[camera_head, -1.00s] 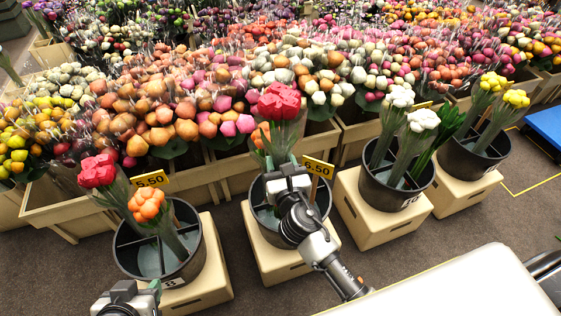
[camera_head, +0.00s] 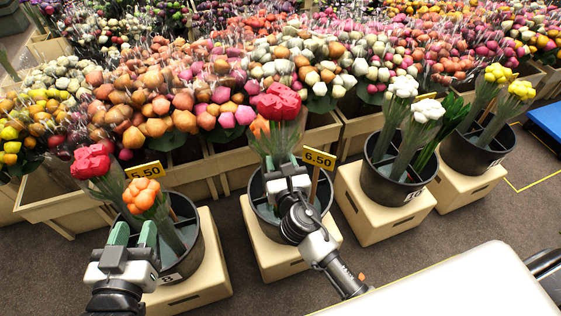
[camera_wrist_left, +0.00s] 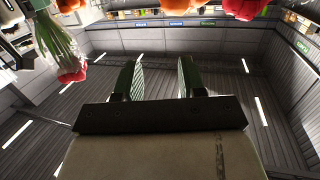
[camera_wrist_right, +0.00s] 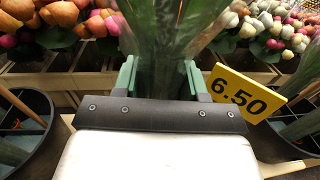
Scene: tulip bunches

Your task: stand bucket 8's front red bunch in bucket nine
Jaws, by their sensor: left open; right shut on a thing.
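Bucket 8 (camera_head: 183,278) is the black bucket at left. A red bunch (camera_head: 92,162) leans at its left rim, and an orange bunch (camera_head: 140,197) stands in front of it. My left gripper (camera_head: 134,234) is open and empty at the bucket's near left side, below the orange bunch. My right gripper (camera_head: 284,170) is shut on a red bunch (camera_head: 277,102), held upright at the middle bucket (camera_head: 322,207). That bucket's number is hidden by my arm. The held stems (camera_wrist_right: 160,50) show between the fingers in the right wrist view; their lower ends are hidden.
An orange bunch (camera_head: 259,128) shows partly behind the held one. Price signs (camera_head: 145,170) and (camera_head: 319,159) stand at the left and middle buckets. Bucket 10 (camera_head: 400,189) holds white bunches; the far right bucket (camera_head: 479,153) holds yellow ones. Crates of tulips line the back.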

